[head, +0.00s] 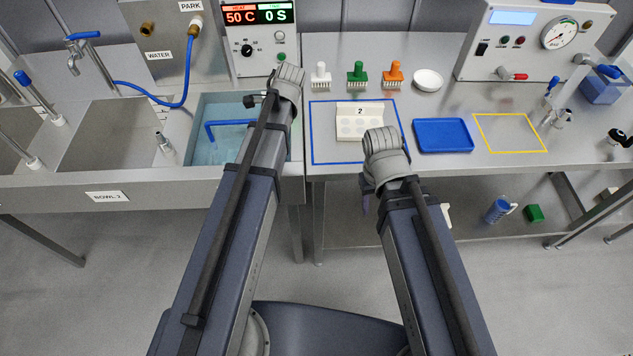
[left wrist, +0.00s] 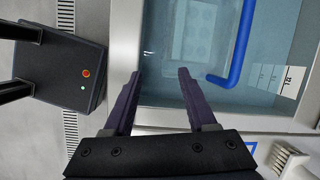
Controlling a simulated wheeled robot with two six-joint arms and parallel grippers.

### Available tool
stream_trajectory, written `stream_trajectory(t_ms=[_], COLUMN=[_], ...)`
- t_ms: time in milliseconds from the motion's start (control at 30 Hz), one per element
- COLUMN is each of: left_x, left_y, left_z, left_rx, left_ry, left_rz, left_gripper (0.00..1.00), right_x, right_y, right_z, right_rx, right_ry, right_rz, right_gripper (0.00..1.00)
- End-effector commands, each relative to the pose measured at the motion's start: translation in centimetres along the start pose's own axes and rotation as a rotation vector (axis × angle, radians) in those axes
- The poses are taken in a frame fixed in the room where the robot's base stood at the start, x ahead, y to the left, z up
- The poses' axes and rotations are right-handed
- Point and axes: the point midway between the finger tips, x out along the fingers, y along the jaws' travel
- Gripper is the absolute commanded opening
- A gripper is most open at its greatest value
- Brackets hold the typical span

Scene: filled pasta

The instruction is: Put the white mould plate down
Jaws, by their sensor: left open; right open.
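A white mould plate (head: 358,126) with round hollows and a tab marked 2 rests on the counter inside a blue outlined square (head: 325,158). Neither gripper touches it. My left gripper (left wrist: 158,72) is open and empty in the left wrist view, above the front edge of the water bath (head: 207,110). In the head view its fingers are mostly hidden by the arm. My right gripper (head: 367,199) is partly visible in front of the counter edge, nearer me than the plate; it is open, and nothing shows in it.
A blue tray (head: 443,135) and a yellow outlined area (head: 510,133) lie right of the plate. White (head: 320,76), green (head: 357,75) and orange (head: 393,74) handled tools and a white bowl (head: 428,80) stand behind. A blue bar (left wrist: 240,45) and a pale dimpled shape show in the bath.

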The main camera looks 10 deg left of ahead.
Motion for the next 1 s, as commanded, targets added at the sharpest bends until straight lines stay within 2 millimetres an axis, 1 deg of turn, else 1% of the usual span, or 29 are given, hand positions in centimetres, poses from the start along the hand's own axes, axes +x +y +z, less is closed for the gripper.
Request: stream_trajectory(t_ms=[33, 67, 100, 167, 200, 300, 400, 500, 600, 1000], left_x=[-0.7, -1.1, -1.5, -2.2, -2.5, -3.3, -3.8, -4.1, -4.3, -4.3], left_y=[3.4, 5.0, 7.0, 10.0, 11.9, 16.1, 19.2, 21.0, 21.8, 21.8], left_z=[-1.6, -2.7, -3.9, -5.5, -6.4, -8.1, -9.1, -9.7, -10.0, -10.1], left_rx=[-0.071, -0.129, -0.204, -0.315, -0.385, -0.539, -0.658, -0.735, -0.774, -0.784], left_ry=[0.027, 0.045, 0.066, 0.095, 0.112, 0.143, 0.16, 0.168, 0.17, 0.17], left_rz=[-0.001, 0.003, 0.009, 0.025, 0.038, 0.075, 0.108, 0.132, 0.144, 0.146], left_gripper=[0.57, 0.57, 0.57, 0.57, 0.57, 0.57, 0.57, 0.57, 0.57, 0.57], right_x=[0.0, 0.0, 0.0, 0.0, 0.0, 0.0, 0.0, 0.0, 0.0, 0.0], right_y=[0.0, 0.0, 0.0, 0.0, 0.0, 0.0, 0.0, 0.0, 0.0, 0.0], right_z=[0.0, 0.0, 0.0, 0.0, 0.0, 0.0, 0.0, 0.0, 0.0, 0.0], right_rx=[0.0, 0.0, 0.0, 0.0, 0.0, 0.0, 0.0, 0.0, 0.0, 0.0], right_ry=[0.0, 0.0, 0.0, 0.0, 0.0, 0.0, 0.0, 0.0, 0.0, 0.0], right_rz=[0.0, 0.0, 0.0, 0.0, 0.0, 0.0, 0.0, 0.0, 0.0, 0.0], right_gripper=[0.5, 0.5, 0.5, 0.5, 0.5, 0.5, 0.5, 0.5, 0.5, 0.5])
